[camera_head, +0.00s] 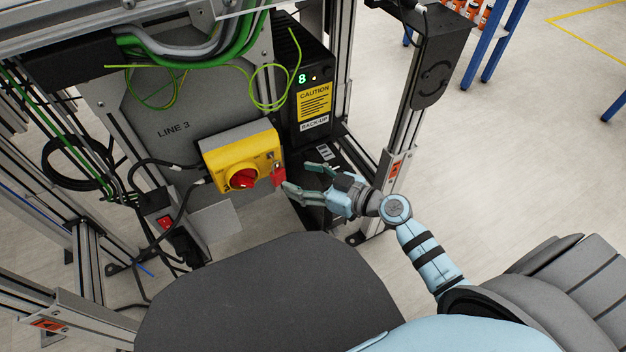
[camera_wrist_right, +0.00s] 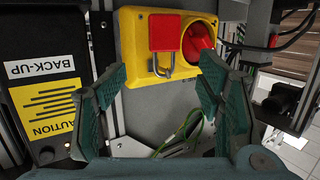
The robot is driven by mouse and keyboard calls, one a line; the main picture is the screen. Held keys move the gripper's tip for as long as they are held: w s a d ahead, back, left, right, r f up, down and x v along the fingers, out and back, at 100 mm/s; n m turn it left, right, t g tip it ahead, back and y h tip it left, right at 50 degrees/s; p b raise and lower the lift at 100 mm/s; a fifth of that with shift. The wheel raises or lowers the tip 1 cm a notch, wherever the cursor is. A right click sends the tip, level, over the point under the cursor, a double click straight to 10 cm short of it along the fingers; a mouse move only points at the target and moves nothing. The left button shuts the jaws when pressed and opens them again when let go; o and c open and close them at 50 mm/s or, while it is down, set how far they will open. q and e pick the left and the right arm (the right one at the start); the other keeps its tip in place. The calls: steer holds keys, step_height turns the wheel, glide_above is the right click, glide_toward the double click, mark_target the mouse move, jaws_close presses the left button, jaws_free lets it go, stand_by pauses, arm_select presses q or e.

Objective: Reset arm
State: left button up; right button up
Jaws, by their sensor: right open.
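A yellow switch box (camera_head: 262,150) with a red rotary knob (camera_head: 243,179) is mounted on the grey LINE 3 panel. A red padlock (camera_head: 278,175) is at the box's right side. In the right wrist view the padlock (camera_wrist_right: 165,32) lies against the yellow face beside the knob (camera_wrist_right: 198,44), its metal shackle showing; I cannot tell whether the shackle is locked. My right gripper (camera_head: 296,177) is open and empty, its fingers pointing at the box just right of the padlock. In the right wrist view the fingers (camera_wrist_right: 162,62) stand wide apart with the padlock seen between them. My left gripper is out of view.
A black back-up unit (camera_head: 312,75) with a caution label stands right of the panel. An aluminium post (camera_head: 391,165) rises close behind my right arm. Green cables (camera_head: 160,60) and yellow-green wires hang above the box. Open floor (camera_head: 520,150) lies to the right.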

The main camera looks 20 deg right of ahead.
steer(key=d+r+n+t+h, duration=0.1)
steer(key=d+r+t+h, duration=0.2)
steer(key=d, duration=0.4)
steer(key=s+d+f+m+g+h, duration=0.3)
steer(key=s+d+f+m+h, duration=0.15)
steer(key=d+f+h, duration=0.6)
steer(key=s+a+f+m+g+y, duration=0.15)
steer(key=s+a+f+g, duration=0.3)
steer(key=s+f, duration=0.6)
steer(key=s+a+f+m+g+y, duration=0.15)
steer(key=s+a+f+g, duration=0.3)
steer(key=s+f, duration=0.55)
arm_select(q)
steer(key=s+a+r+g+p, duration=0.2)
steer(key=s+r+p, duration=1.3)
steer(key=p, duration=1.2)
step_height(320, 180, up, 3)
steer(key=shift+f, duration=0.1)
arm_select(e)
steer(key=s+r+g, duration=0.2)
steer(key=s+r, duration=1.4)
steer(key=shift+d+g+y, duration=0.25)
steer(key=shift+g+y, duration=0.15)
steer(key=shift+y, duration=0.05)
